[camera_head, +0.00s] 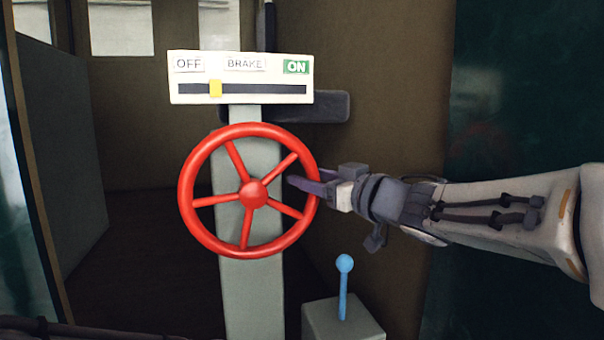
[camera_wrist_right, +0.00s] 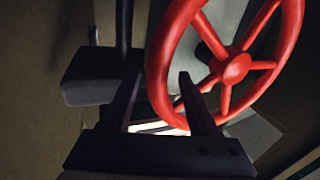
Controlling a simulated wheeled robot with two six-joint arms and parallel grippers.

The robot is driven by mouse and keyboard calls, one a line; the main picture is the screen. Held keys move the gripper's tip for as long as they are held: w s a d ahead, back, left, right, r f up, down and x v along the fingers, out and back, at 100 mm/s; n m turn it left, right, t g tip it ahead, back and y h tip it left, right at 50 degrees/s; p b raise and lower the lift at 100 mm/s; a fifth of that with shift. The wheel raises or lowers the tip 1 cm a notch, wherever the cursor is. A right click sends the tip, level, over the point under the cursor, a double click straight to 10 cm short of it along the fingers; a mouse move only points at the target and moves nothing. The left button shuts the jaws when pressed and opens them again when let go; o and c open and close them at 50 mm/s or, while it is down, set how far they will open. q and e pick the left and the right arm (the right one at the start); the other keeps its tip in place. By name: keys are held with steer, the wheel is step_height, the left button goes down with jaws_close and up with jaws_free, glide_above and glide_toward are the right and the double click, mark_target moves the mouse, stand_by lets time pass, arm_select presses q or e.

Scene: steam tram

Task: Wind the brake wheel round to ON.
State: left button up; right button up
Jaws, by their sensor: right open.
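The red brake wheel (camera_head: 252,192) has several spokes and a round hub, and stands on a grey post (camera_head: 250,295). Above it, a white brake panel (camera_head: 240,67) reads OFF at left and a green ON at right. Its yellow marker (camera_head: 215,88) sits in the dark slot, nearer OFF. My right gripper (camera_head: 303,183) is at the wheel's right rim, a fingertip reaching inside the ring. In the right wrist view, the open fingers (camera_wrist_right: 159,78) lie either side of the red rim (camera_wrist_right: 160,62); contact cannot be told. My left gripper is not in view.
A blue-knobbed lever (camera_head: 344,285) rises from a grey box (camera_head: 343,318) at lower right, below my right arm. A dark bar (camera_head: 332,106) sticks out behind the panel. A partition (camera_head: 55,160) is at left. The space left of the wheel looks clear.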

steer(key=x, duration=0.3)
steer(key=shift+w+a, duration=0.1)
steer(key=shift+a, duration=0.05)
jaws_close()
steer(key=shift+f, duration=0.1)
stand_by(1.3)
